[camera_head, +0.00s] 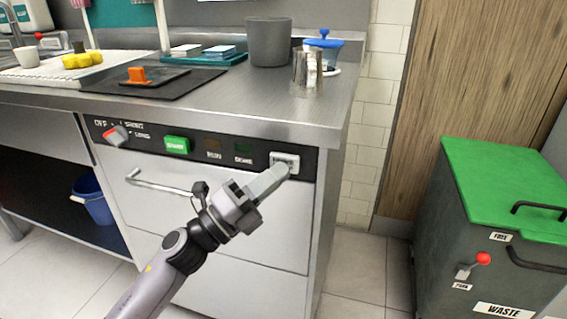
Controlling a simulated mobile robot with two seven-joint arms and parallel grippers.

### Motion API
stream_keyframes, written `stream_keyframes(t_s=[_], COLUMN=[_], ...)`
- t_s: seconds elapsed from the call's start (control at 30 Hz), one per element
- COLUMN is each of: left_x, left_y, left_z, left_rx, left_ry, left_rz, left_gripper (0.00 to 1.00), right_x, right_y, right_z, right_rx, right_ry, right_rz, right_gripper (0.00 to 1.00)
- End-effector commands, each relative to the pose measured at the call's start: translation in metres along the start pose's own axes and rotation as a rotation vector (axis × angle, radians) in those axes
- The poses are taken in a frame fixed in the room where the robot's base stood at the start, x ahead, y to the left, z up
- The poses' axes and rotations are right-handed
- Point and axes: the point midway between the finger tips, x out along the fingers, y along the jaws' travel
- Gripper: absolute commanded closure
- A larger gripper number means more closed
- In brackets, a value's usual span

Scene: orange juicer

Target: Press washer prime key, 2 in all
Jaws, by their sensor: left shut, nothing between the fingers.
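The washer (220,256) is a steel undercounter machine with a black control strip. A white key (287,158), its lettering too small to read, sits at the right end of the strip. My left gripper (281,170) is shut and empty, with its fingertips at the lower edge of this key and partly covering it. I cannot tell whether the tips touch it or whether it is pushed in. My right gripper is not in view.
Left along the strip are a green key (177,145) and a red-tipped knob (116,136). The washer's bar handle (160,184) sticks out below. A grey waste bin (478,250) with a green lid stands at right. A metal cup (308,72) stands on the counter.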

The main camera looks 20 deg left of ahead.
Motion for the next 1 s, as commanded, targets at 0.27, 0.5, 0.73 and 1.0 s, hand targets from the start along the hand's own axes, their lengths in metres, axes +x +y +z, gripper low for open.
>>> stream_keyframes(t_s=[0.27, 0.5, 0.73, 1.0], left_x=[-0.008, -0.008, -0.021, -0.039], left_y=[-0.006, -0.006, -0.016, -0.028], left_z=[-0.005, -0.006, -0.015, -0.028], left_rx=[0.000, 0.000, -0.002, -0.002], left_ry=[0.000, 0.000, 0.000, 0.001], left_rz=[0.001, 0.001, 0.001, 0.000], left_gripper=[1.00, 1.00, 1.00, 1.00], right_x=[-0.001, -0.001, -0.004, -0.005], right_y=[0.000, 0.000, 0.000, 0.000], right_z=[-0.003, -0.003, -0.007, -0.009], right_rx=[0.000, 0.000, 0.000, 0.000], right_ry=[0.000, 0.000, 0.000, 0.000], right_rz=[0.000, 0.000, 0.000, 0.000], right_gripper=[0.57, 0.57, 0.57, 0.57])
